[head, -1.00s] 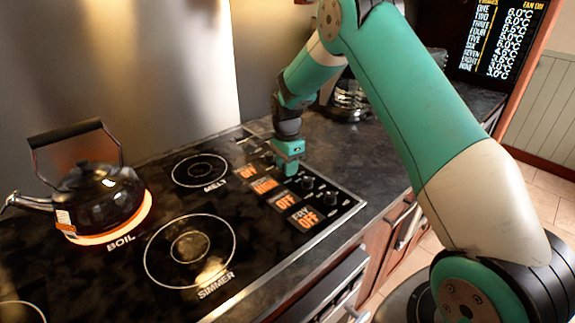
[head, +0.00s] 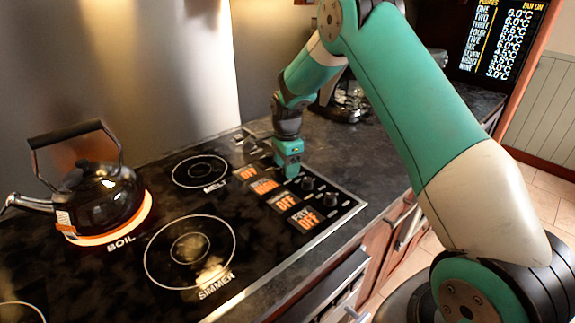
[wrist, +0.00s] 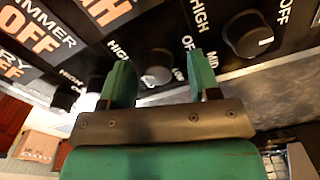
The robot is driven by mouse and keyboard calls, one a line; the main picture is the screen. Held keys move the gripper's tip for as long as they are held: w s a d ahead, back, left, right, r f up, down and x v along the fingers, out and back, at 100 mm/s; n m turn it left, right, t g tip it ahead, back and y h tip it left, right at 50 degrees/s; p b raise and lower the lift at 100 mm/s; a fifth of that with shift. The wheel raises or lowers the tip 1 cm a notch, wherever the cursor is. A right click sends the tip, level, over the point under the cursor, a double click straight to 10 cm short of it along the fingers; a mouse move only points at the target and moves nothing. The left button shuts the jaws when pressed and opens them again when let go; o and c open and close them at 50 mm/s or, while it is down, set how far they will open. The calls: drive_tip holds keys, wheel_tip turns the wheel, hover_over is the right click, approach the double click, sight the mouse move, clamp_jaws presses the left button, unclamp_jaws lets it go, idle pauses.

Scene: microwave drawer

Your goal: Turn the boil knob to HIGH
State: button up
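The boil knob (wrist: 156,68) is a dark round knob in the wrist view, between the two green fingertips of my gripper (wrist: 158,60). The fingers stand apart, one on each side, with gaps visible between them and the knob. In the head view my gripper (head: 290,172) is low over the control panel and hides this knob. The boil ring (head: 148,212) glows orange under the kettle.
A dark kettle (head: 100,194) stands on the boil ring. The simmer display (head: 284,202) and fry display (head: 306,218) read OFF. Another knob (wrist: 248,34) sits to the right in the wrist view. The melt ring (head: 200,171) and simmer ring (head: 189,250) are bare.

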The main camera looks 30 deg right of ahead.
wheel_tip(320, 180, up, 17)
drive_tip(key=b, duration=0.2)
drive_tip(key=shift+r, duration=0.2)
idle(0.5)
drive_tip(key=s+a+r+n+y, duration=0.1)
drive_tip(key=s+a+r+n, duration=0.2)
drive_tip(key=s+a+n, duration=0.9)
drive_tip(key=s+a+f+n+y, duration=0.1)
drive_tip(key=s+a+n, duration=0.2)
drive_tip(key=s+n, duration=0.4)
drive_tip(key=s+a+f+n+y, duration=0.1)
drive_tip(key=s+a+n, duration=0.3)
drive_tip(key=s, duration=1.1)
drive_tip(key=n+y, duration=0.1)
drive_tip(key=n, duration=0.2)
drive_tip(key=shift+s+a+f, duration=0.25)
drive_tip(key=shift+s, duration=0.15)
